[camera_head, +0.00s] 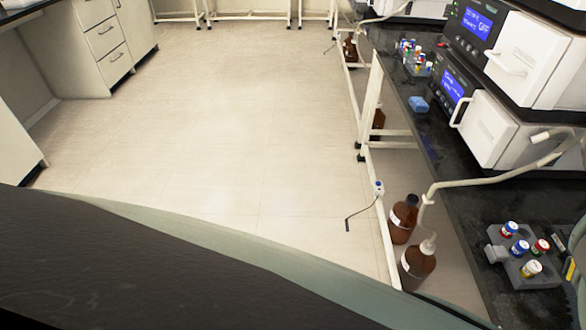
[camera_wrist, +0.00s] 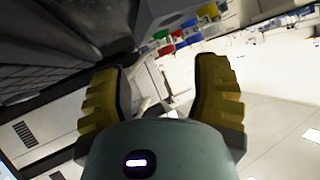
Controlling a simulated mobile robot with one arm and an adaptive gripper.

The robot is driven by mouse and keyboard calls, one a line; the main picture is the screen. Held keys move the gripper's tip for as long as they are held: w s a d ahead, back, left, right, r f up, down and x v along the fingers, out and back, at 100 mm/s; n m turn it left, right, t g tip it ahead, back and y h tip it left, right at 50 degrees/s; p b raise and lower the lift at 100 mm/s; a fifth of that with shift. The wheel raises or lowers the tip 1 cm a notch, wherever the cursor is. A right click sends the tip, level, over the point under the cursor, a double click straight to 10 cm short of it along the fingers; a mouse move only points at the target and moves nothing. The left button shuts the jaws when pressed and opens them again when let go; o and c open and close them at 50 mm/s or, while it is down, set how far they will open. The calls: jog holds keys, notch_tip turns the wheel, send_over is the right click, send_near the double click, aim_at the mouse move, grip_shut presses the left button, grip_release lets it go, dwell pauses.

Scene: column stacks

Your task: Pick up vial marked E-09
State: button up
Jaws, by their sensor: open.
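A small grey rack (camera_head: 515,275) on the black bench at the lower right of the head view holds several capped vials. Coloured vial caps (camera_wrist: 188,27) show beyond the fingertips, tilted in the picture.
A second group of vials (camera_head: 413,57) stands farther back on the bench (camera_head: 455,190). White instruments (camera_head: 490,128) with blue screens and a pale tube line the bench. Brown bottles (camera_head: 418,262) stand below its edge. The floor (camera_head: 230,120) to the left is clear.

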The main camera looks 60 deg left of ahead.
aim_at(548, 248)
jog(key=x, duration=0.1)
jog(key=p+x, duration=0.1)
jog(key=x, duration=0.1)
jog(key=p+x, duration=0.1)
jog(key=x, duration=0.1)
jog(key=shift+s+a+r, duration=0.25)
jog(key=shift+r, duration=0.1)
jog(key=shift+w+a+f, duration=0.15)
jog(key=shift+a+f, duration=0.05)
jog(key=shift+a, duration=0.1)
jog(key=shift+o, duration=0.5)
jog(key=shift+d+f, duration=0.1)
jog(key=c, duration=0.8)
jog(key=c, duration=0.3)
